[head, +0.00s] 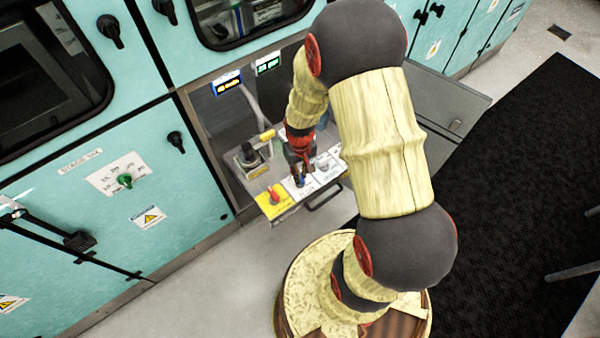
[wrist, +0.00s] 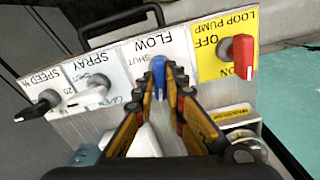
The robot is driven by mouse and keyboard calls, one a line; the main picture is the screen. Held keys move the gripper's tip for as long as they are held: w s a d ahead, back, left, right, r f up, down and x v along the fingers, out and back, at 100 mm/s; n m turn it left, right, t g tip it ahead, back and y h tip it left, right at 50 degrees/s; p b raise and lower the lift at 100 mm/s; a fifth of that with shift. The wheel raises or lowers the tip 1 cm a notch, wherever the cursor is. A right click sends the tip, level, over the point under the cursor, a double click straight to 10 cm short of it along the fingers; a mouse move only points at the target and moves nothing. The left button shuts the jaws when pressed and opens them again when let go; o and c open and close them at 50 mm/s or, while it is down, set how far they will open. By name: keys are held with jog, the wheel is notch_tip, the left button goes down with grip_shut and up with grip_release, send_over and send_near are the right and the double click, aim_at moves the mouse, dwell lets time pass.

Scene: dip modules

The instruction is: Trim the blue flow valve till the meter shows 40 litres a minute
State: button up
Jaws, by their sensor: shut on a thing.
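The blue flow valve (wrist: 158,70) is a blue lever on the white FLOW plate (wrist: 150,50) of the panel. In the wrist view its handle sits between the two fingertips of my gripper (wrist: 159,88), which is shut on it. In the head view my gripper (head: 303,178) reaches down to the panel and largely hides the valve. Two small lit displays hang behind the panel: one with yellowish digits (head: 228,84) and one with green digits (head: 268,63). Their digits are too small to read surely.
A red LOOP PUMP switch (wrist: 243,58) on a yellow plate stands beside the valve. A white SPRAY lever (wrist: 92,92) and a black SPEED knob (wrist: 42,103) are on its other side. A yellow-handled fitting (head: 267,135) stands behind the panel.

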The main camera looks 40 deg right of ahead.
grip_shut()
jog(key=shift+r+m+p, duration=0.1)
jog(key=shift+m+p, duration=0.5)
jog(key=shift+p, duration=0.05)
jog(key=shift+m, duration=0.3)
jog(key=o, duration=0.7)
grip_release()
jog(key=shift+o, duration=0.4)
notch_tip(320, 180, up, 12)
